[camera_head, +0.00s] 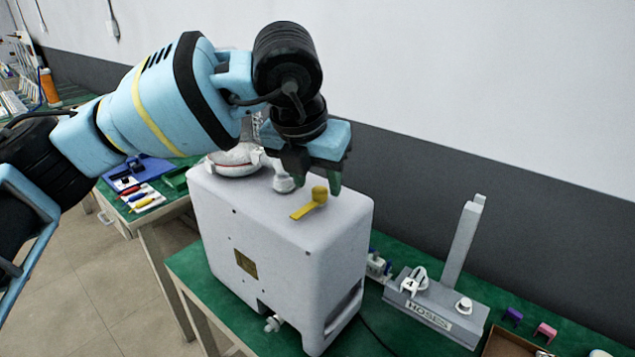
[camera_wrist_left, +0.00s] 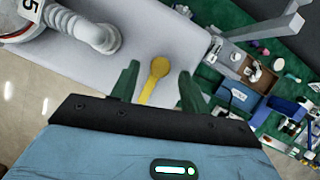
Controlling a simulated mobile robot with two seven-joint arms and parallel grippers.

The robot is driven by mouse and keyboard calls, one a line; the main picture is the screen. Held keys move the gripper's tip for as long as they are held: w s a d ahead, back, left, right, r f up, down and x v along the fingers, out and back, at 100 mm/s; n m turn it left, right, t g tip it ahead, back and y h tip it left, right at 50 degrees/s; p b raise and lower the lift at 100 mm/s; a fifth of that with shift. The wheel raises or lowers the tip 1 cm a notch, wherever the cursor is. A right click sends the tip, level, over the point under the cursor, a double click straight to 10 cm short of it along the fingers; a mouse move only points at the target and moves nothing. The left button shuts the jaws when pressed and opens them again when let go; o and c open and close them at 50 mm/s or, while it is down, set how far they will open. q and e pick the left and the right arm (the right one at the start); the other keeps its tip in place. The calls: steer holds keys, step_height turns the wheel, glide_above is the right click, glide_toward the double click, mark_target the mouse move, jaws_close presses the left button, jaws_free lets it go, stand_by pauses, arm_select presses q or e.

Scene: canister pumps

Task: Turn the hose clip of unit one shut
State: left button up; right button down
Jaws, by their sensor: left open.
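The unit is a large white box (camera_head: 275,230) on the green table. On its top is a yellow lever clip (camera_head: 311,204), lying flat with a round knob at one end. A white elbow fitting (camera_head: 284,183) stands beside it, partly behind my gripper. My left gripper (camera_head: 318,180) hangs just above the unit's top with its green fingers apart. In the left wrist view the yellow clip (camera_wrist_left: 154,78) shows between the two open fingers (camera_wrist_left: 156,88), touching neither as far as I can see. A white hose end (camera_wrist_left: 95,35) is left of it. My right gripper is not seen.
A grey stand labelled HOSES (camera_head: 432,312) with an upright post is right of the unit. A purple piece (camera_head: 513,315), a pink piece (camera_head: 545,331) and a brown tray (camera_head: 512,345) lie nearby. A second table (camera_head: 100,195) with pens and blue and green trays is behind left.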

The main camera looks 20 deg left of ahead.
arm_select(q)
steer(key=shift+x, duration=0.75)
steer(key=shift+c, duration=0.4)
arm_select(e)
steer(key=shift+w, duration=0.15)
arm_select(q)
steer(key=c, duration=0.9)
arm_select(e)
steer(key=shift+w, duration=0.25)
